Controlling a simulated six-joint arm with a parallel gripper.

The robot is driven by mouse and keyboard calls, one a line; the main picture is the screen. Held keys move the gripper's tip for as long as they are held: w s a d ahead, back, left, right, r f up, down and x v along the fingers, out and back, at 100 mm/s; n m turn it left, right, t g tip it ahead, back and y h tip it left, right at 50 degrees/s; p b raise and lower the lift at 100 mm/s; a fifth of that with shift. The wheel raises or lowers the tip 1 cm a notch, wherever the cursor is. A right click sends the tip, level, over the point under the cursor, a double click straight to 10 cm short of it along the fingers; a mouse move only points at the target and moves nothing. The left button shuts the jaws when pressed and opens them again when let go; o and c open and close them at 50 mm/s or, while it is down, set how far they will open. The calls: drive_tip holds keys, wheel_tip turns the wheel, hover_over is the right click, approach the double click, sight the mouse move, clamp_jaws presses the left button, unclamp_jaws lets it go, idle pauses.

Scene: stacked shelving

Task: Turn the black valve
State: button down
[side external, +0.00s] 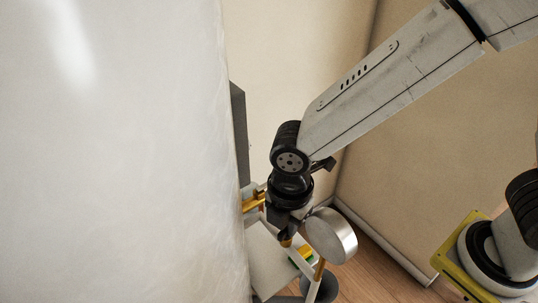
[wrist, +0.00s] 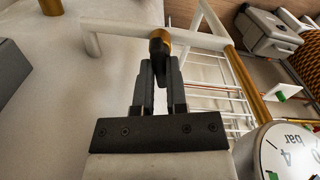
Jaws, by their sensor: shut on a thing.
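My gripper (wrist: 159,68) points down at the pipework, and in the wrist view its two dark fingers are shut on the black valve (wrist: 157,47). The valve shows as a small black piece with a brass-coloured end (wrist: 160,34), just beyond the fingertips. The fingers hide part of the valve. In the side external view my gripper (side external: 286,236) is low beside the pale wall, and the valve's black part cannot be made out against the dark gripper.
A round gauge (side external: 331,236) sits close to the right of my gripper; its dial (wrist: 289,155) shows in the wrist view. A brass pipe (wrist: 245,84) and a white wire rack (wrist: 207,80) lie nearby. A large pale panel (side external: 120,150) fills the left side externally.

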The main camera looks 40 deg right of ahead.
drive_tip(key=shift+m, duration=1.6)
drive_tip(key=c, duration=0.8)
unclamp_jaws()
drive_tip(key=shift+r, duration=0.2)
drive_tip(key=shift+r, duration=2.3)
